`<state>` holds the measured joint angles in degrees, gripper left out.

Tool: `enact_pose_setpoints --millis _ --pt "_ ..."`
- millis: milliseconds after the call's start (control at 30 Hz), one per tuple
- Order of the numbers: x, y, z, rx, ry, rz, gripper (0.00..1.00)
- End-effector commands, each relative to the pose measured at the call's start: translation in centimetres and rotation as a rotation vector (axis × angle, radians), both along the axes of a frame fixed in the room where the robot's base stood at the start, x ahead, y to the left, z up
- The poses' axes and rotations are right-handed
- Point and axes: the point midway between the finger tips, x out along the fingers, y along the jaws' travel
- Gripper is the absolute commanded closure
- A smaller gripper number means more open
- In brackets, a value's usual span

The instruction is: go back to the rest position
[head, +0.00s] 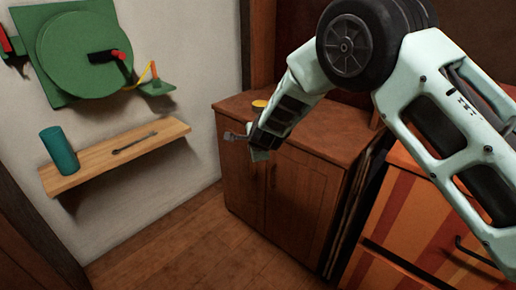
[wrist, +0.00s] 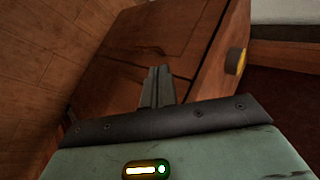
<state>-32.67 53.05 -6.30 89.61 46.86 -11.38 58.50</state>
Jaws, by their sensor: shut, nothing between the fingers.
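My gripper (head: 236,137) is at the end of my pale green arm, in front of the wooden cabinet's upper left part in the head view. In the wrist view my gripper (wrist: 158,75) points away from the camera, its two grey fingers together with nothing between them. The task names no object.
A wall shelf (head: 90,170) holds a teal cylinder (head: 59,150) and a thin dark tool (head: 134,143). Floor (head: 185,255) is clear.

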Motion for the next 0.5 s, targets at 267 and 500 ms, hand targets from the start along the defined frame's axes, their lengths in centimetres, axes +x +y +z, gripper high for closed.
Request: enact_pose_setpoints --millis 267,500 --pt "-1.7 1.7 2.3 0.0 0.0 0.0 1.0" --pt "-7.1 2.6 5.6 -0.073 0.08 0.231 1.0"
